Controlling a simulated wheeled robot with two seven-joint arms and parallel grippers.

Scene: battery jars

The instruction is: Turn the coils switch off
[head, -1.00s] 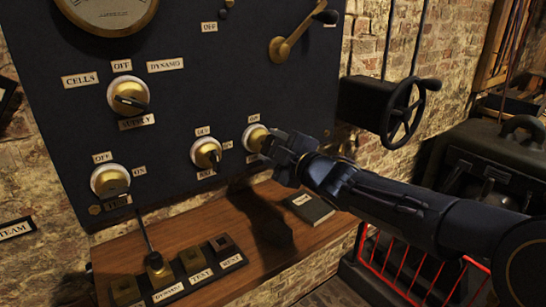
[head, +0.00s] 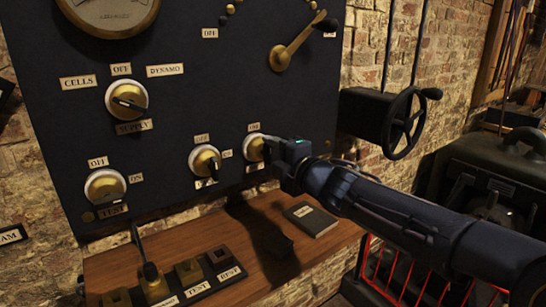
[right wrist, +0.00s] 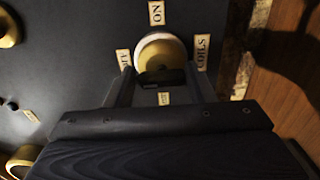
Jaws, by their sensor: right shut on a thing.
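The coils switch is a round brass knob (head: 254,147) on a white base, at the lower right of the dark panel. In the right wrist view the knob (right wrist: 160,55) has a label OFF to its left, ON above it and COILS to its right. My right gripper (right wrist: 160,82) is at the front of the knob, with one finger on each side, shut on its dark handle. The handle's exact pointing is hard to tell between the fingers. In the head view my right gripper (head: 273,150) partly covers the switch. My left gripper is not in view.
A similar knob (head: 205,160) sits just left of the coils switch. The supply (head: 127,98) and test (head: 105,186) switches are further left. A black handwheel (head: 404,121) is mounted right of the panel. A wooden shelf (head: 225,264) below holds a dark book (head: 311,219).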

